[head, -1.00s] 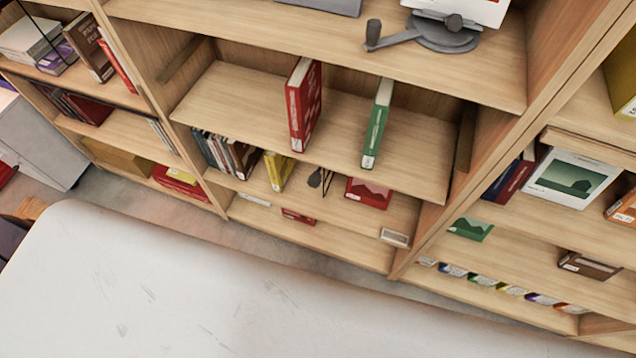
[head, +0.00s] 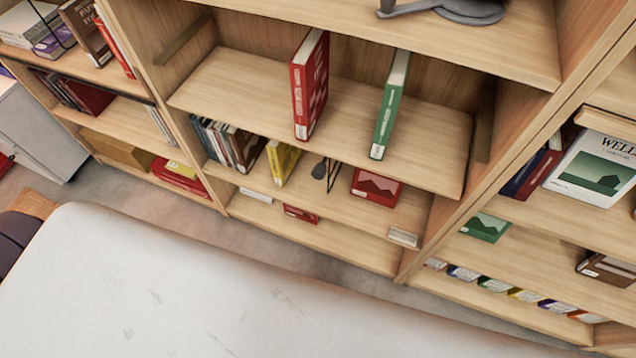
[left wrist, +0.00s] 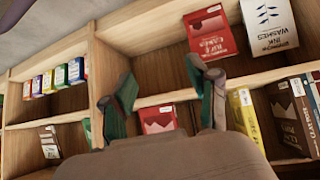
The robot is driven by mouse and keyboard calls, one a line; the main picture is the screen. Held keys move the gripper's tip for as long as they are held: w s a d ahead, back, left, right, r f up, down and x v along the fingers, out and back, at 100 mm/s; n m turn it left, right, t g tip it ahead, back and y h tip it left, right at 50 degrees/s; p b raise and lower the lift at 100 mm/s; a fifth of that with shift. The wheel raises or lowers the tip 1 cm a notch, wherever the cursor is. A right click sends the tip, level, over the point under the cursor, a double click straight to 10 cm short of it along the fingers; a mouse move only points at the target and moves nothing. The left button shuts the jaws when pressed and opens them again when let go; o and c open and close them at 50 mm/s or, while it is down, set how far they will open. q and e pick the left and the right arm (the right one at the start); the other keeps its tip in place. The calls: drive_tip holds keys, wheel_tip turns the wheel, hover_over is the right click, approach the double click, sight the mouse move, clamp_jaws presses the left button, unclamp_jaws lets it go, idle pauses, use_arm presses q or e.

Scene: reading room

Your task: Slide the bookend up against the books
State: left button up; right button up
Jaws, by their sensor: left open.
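The bookend (head: 320,171), a dark grey piece with a thin wire frame, stands on the middle bay's lower shelf. A yellow book (head: 282,162) leans to its left, with a gap between them. Left of that is a row of several dark books (head: 228,145). My left gripper (left wrist: 162,78) is open in the left wrist view, in front of the shelves, with nothing seen held. Past its fingers are a red book (left wrist: 158,119) and a yellow book (left wrist: 243,116). My right gripper is in neither view.
A red book (head: 376,187) lies right of the bookend. A tall red book (head: 309,85) and a green book (head: 390,105) stand on the shelf above. A white table (head: 150,285) fills the foreground. Bare shelf lies between the red book and the right divider.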

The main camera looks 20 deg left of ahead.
use_arm(q)
drive_tip(key=w+d+r+n+t+b, duration=0.1)
drive_tip(key=w+d+r+t+b, duration=0.15)
drive_tip(key=w+r+t, duration=0.55)
drive_tip(key=n+t+b, duration=0.1)
drive_tip(key=n+b, duration=0.1)
drive_tip(key=b, duration=0.2)
approach(317, 176)
drive_tip(key=w, duration=0.7)
drive_tip(key=w+d, duration=0.1)
drive_tip(key=w, duration=0.2)
drive_tip(key=shift+w+f, duration=0.1)
drive_tip(key=shift+w, duration=0.05)
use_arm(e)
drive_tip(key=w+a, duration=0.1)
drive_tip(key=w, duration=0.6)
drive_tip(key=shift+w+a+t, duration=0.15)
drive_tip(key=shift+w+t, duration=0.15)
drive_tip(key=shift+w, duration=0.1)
use_arm(q)
drive_tip(key=shift+c, duration=0.4)
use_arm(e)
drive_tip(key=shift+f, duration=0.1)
use_arm(q)
clamp_jaws()
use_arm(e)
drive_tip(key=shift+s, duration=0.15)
